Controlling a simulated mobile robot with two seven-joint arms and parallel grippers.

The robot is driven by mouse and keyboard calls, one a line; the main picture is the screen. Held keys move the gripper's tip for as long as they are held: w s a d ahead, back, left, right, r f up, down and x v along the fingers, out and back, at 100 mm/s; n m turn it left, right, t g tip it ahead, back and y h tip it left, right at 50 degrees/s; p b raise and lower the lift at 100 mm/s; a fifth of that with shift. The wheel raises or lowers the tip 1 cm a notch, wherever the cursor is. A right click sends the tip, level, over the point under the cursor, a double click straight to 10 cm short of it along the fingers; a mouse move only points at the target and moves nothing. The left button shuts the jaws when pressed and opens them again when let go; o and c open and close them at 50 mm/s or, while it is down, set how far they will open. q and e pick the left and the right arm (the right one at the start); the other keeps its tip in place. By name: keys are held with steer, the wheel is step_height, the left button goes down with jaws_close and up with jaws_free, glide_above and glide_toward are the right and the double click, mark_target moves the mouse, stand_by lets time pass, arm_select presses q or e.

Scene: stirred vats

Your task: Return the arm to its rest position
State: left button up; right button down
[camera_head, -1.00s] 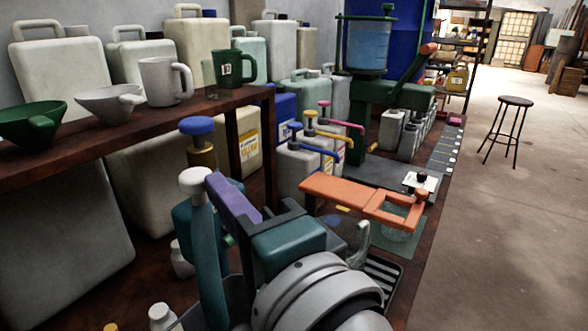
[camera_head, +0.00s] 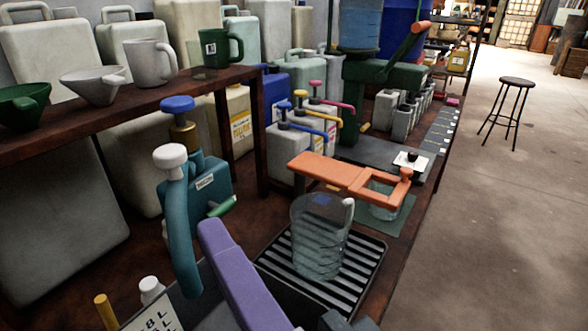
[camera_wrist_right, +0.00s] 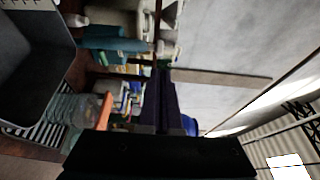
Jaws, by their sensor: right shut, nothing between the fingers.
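My right gripper (camera_head: 212,230) shows at the bottom of the head view as long purple fingers pointing up and left. The fingers are together and hold nothing. In the right wrist view the dark fingers (camera_wrist_right: 160,85) are also closed, with nothing at their tips. My left gripper is in neither view. A clear jug (camera_head: 318,245) stands upright on a striped drip grate (camera_head: 345,290), apart from and to the right of the fingers. The jug also shows at the left in the right wrist view (camera_wrist_right: 68,115).
A teal pump vessel (camera_head: 205,185) with a white knob stands close behind the fingers. An orange arm-like bracket (camera_head: 345,175) reaches over the bench behind the jug. A shelf (camera_head: 110,110) with mugs and funnels is at the left. Open floor (camera_head: 500,230) lies right, with a stool (camera_head: 515,83).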

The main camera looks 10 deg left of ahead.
steer(key=shift+s+d, duration=0.1)
steer(key=shift+s, duration=0.05)
steer(key=s+d+f+n+g+h+p, duration=0.2)
steer(key=s+d+n+g+h, duration=0.15)
steer(key=d, duration=0.45)
steer(key=s+d+f+n+g+h+p, duration=0.2)
steer(key=s+d+n+g+h, duration=0.15)
steer(key=d, duration=0.45)
steer(key=s+d+f+n+g+h+p, duration=0.2)
steer(key=d+n+h, duration=0.2)
steer(key=d, duration=0.5)
step_height(320, 180, up, 38)
steer(key=s+h+p, duration=0.1)
steer(key=p, duration=3.6)
steer(key=shift+s+d+g+p, duration=0.15)
steer(key=shift+d+g+p, duration=0.15)
steer(key=shift+d, duration=0.15)
